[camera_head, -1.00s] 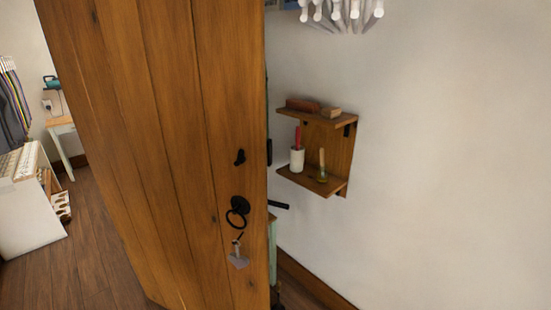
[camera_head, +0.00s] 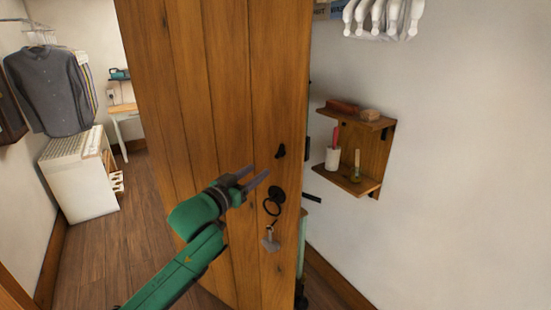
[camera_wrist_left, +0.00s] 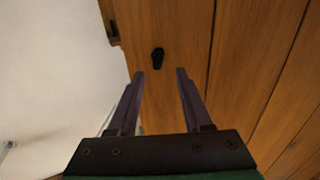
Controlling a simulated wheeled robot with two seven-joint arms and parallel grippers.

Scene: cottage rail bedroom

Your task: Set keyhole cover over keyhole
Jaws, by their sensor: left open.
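The black keyhole cover (camera_head: 280,151) is on the brown plank door (camera_head: 235,80), above the ring handle. Its lower part appears tilted to the left in the head view; the keyhole itself is too small and dark to make out. My left gripper (camera_head: 259,173) is open and empty, left of and below the cover in the head view. In the left wrist view the cover (camera_wrist_left: 158,57) shows just beyond and between the two fingertips (camera_wrist_left: 160,73), apart from them. My right gripper is not in view.
A black ring handle (camera_head: 273,205) and a hanging grey tag (camera_head: 269,241) are on the door below the cover. A wooden wall shelf (camera_head: 368,158) with small items is to the right.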

